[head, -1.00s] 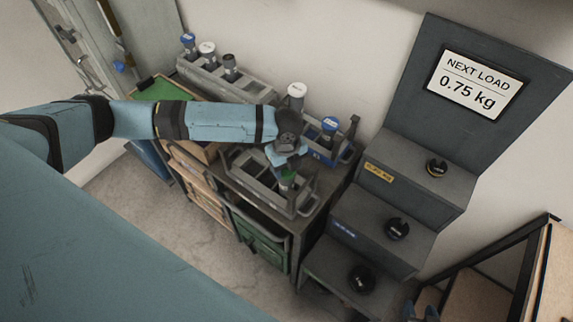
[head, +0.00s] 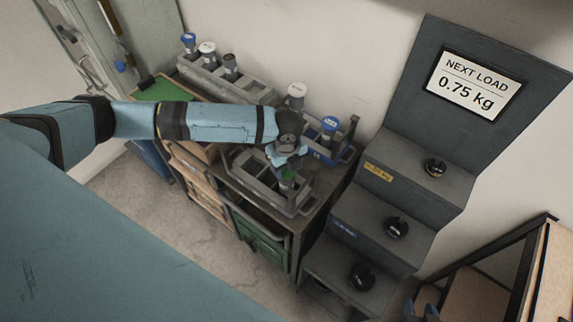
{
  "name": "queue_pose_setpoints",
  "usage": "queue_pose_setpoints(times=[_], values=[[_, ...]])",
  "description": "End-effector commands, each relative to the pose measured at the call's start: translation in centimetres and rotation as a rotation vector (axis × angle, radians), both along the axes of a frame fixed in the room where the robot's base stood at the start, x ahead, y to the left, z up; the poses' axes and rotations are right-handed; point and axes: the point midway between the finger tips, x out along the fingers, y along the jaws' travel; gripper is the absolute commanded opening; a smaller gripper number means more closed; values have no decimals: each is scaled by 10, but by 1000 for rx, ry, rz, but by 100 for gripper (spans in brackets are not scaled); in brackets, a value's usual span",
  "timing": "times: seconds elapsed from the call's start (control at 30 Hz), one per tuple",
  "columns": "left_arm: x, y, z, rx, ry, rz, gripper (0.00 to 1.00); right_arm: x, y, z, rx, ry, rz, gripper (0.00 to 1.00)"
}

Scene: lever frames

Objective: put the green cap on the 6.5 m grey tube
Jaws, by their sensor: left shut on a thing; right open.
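The green cap (head: 288,174) is between the fingers of my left gripper (head: 287,161), which is shut on it. The cap is at the top of a grey tube (head: 286,187) at the right end of the grey carrier (head: 250,187) on the bench. I cannot tell whether the cap is seated or just touching, nor read a 6.5 m label. My gripper and wrist hide part of the carrier. My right gripper (head: 422,312) shows only partly at the bottom edge, open and away from the bench.
A grey rack (head: 205,78) with several capped tubes stands at the back. A blue carrier (head: 345,155) with a blue-capped tube and a white-capped tube (head: 296,92) are close behind my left gripper. A stepped stand (head: 375,210) with black knobbed weights rises to the right.

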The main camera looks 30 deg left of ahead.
Motion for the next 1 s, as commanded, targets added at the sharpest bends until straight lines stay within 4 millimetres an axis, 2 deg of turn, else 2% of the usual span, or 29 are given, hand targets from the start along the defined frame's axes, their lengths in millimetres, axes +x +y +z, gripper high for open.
queue_pose_setpoints(times=[1.0], values=[[0, 0, 0, -1, -1, 0, 31, 0, 0, 9, 0, 0, 0, 43]])
